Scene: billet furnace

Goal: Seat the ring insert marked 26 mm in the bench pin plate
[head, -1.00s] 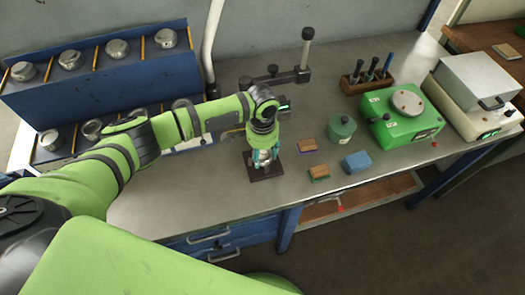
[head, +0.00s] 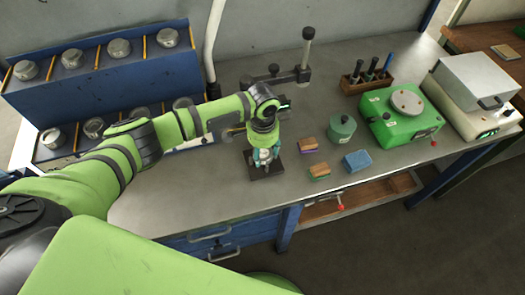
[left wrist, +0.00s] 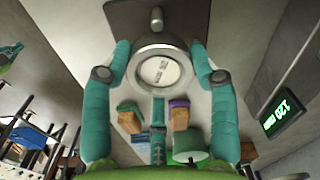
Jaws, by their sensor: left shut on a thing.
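My left gripper (head: 263,157) is shut on a silver ring insert (left wrist: 143,55), gripped between its two teal fingers in the left wrist view. A pale label on the insert's round face carries print too small to read surely. The dark bench pin plate (head: 272,172) lies flat on the bench below the gripper. The plate (left wrist: 123,14) also shows behind the insert in the left wrist view, with a metal pin (left wrist: 156,18) standing out from it beyond the insert's rim. I cannot tell whether the insert touches the plate. My right gripper is not in view.
Two brown-topped blocks (head: 319,170), a blue block (head: 357,160) and a green jar (head: 341,128) stand right of the plate. A dark stand (head: 303,72) is behind. A blue rack (head: 100,75) with several silver inserts is at left.

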